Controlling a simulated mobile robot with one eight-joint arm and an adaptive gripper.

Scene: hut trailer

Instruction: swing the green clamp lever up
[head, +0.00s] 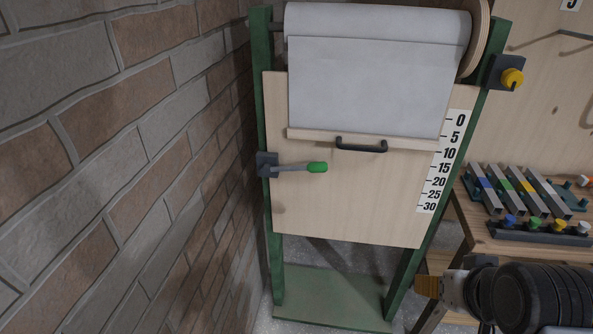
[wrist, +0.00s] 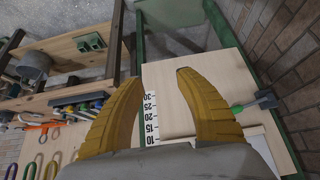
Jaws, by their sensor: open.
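The clamp lever has a green tip (head: 317,167) on a thin grey arm, held in a dark clamp block (head: 267,165) on the left green post of the frame. It lies nearly level across the wooden board (head: 345,200), pointing right. In the wrist view the green tip (wrist: 237,109) and clamp block (wrist: 267,100) show at the right, outside the fingers. My gripper (wrist: 158,78) is open and empty, with two yellow fingers spread apart. In the head view its yellow finger (head: 428,287) shows at the lower right, well away from the lever.
A white sheet (head: 370,85) on a roll hangs above a black handle (head: 361,146). A number scale (head: 441,165) runs down the board's right side. A yellow knob (head: 512,78) sits on the right post. A bench with coloured bars (head: 520,190) is at right; a brick wall (head: 120,150) is close at left.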

